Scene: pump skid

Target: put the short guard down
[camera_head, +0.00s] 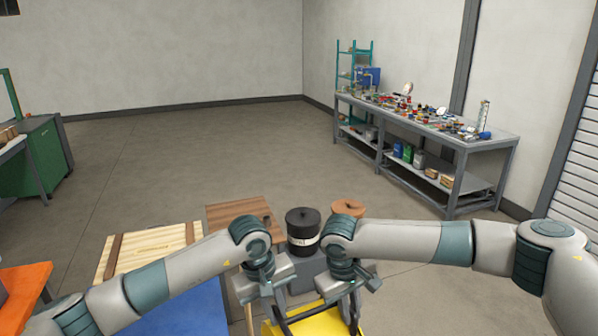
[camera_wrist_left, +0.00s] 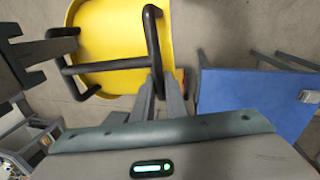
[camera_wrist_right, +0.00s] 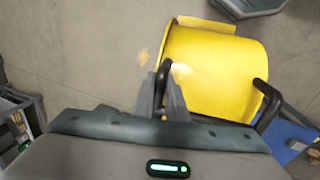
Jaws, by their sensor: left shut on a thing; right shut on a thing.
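The short guard (camera_head: 306,322) is a curved yellow cover with black bar handles, low in front of me in the head view. It also shows in the left wrist view (camera_wrist_left: 105,40) and the right wrist view (camera_wrist_right: 210,75). My left gripper (camera_head: 283,308) is shut on a black handle at its left side; the fingers show in the left wrist view (camera_wrist_left: 160,95). My right gripper (camera_head: 352,305) is shut on the handle at its right side; the fingers show in the right wrist view (camera_wrist_right: 168,95). Floor shows around the guard; what is directly under it is hidden.
A black motor-like cylinder (camera_head: 302,222) stands just beyond my grippers. A wooden crate (camera_head: 120,255) and a blue surface (camera_head: 190,315) are at the left, with an orange bench (camera_head: 24,285) further left. A cluttered workbench (camera_head: 470,143) stands at the back right. Open floor (camera_head: 200,150) lies behind.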

